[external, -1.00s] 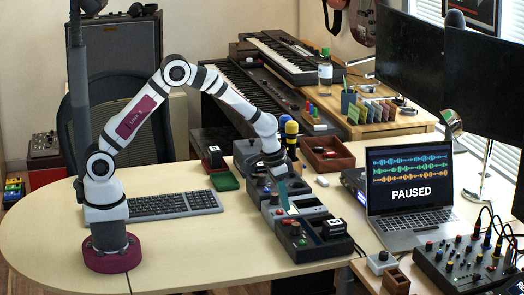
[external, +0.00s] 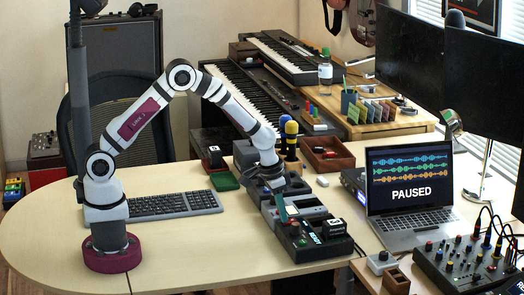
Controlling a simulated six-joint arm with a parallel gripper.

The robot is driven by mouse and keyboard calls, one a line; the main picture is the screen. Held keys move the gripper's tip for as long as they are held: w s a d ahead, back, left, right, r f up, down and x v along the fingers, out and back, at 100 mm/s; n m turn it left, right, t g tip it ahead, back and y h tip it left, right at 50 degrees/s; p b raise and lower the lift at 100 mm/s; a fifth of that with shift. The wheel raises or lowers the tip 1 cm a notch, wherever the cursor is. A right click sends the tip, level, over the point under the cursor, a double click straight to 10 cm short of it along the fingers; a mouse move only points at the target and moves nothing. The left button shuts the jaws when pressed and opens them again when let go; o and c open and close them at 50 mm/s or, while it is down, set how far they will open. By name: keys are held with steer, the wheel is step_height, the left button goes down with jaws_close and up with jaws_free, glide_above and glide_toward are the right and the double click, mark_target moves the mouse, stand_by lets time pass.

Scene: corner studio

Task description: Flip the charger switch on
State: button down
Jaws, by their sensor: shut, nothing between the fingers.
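A row of dark and grey units stands on the desk below my arm. The front unit (external: 312,252) is dark, with small red and green marks on its left part and a black block with a white label (external: 332,228) on its right part. It looks like the charger, but I cannot be sure. My gripper (external: 282,214) points down over the row, just behind the front unit's left part. Its narrow teal-looking end is shut and empty. I cannot tell whether it touches anything. The switch is too small to make out, and its position cannot be read.
A keyboard (external: 160,206) lies left of the row. A laptop (external: 412,195) reading PAUSED stands to the right, with a mixer (external: 468,262) in front of it. Yellow and blue-topped microphones (external: 291,138) and a wooden tray (external: 327,154) stand behind. The desk's front left is clear.

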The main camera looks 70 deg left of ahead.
steer(key=shift+w+r, duration=0.35)
steer(key=shift+w, duration=0.35)
steer(key=shift+r, duration=0.15)
steer(key=s+v, duration=0.2)
steer(key=v, duration=1.1)
steer(key=shift+s, duration=0.1)
